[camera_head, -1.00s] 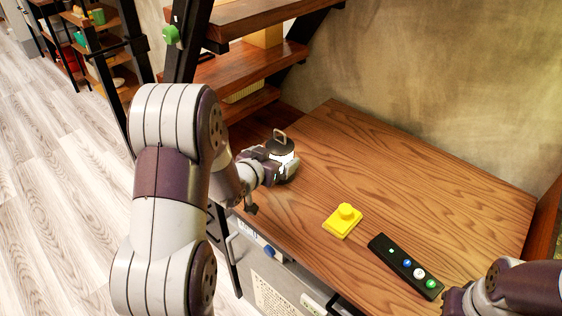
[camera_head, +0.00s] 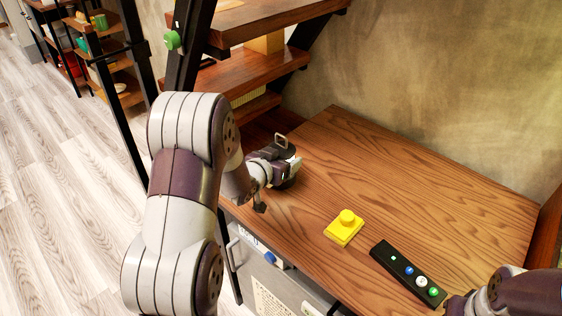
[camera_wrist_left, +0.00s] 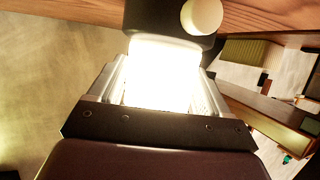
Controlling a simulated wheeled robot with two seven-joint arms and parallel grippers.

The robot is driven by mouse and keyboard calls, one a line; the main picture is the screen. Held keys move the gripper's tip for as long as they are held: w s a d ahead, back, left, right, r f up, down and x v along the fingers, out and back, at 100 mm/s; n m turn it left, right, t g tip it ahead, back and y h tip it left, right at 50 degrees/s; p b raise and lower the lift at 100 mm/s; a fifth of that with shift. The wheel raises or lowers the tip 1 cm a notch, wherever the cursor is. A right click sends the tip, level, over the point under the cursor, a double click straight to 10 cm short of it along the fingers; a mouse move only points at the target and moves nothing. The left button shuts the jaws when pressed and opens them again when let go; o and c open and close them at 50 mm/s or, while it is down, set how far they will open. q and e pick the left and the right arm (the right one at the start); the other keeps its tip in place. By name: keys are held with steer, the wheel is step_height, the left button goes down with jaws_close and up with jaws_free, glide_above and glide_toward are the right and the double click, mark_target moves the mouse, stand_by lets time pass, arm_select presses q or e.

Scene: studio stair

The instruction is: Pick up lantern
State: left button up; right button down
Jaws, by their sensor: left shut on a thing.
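The lantern (camera_head: 281,143) is at the far left of the wooden tabletop, with a dark top and a small handle above. My left gripper (camera_head: 285,167) is shut on it. In the left wrist view, the lantern's bright glowing body (camera_wrist_left: 163,75) sits between the two fingers of my left gripper (camera_wrist_left: 160,88), with a dark part and a pale round knob beyond. The gripper hides most of the lantern in the head view, so I cannot tell whether its base touches the table. My right arm shows at the lower right edge; its fingertips are not visible.
The wooden tabletop (camera_head: 400,190) is mostly clear. A yellow block with a knob (camera_head: 344,228) and a black button panel (camera_head: 407,272) lie toward its front. Wooden stair treads (camera_head: 250,72) and a dark post stand close behind my left arm. A wall rises at the back.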

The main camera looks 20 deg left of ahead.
mark_target(281, 146)
arm_select(q)
step_height(281, 146, up, 3)
steer(key=shift+r+p, duration=0.2)
steer(key=shift+p, duration=0.25)
steer(key=s+d+r, duration=0.3)
steer(key=d+r, duration=0.4)
steer(key=d, duration=0.4)
steer(key=shift+s, duration=0.2)
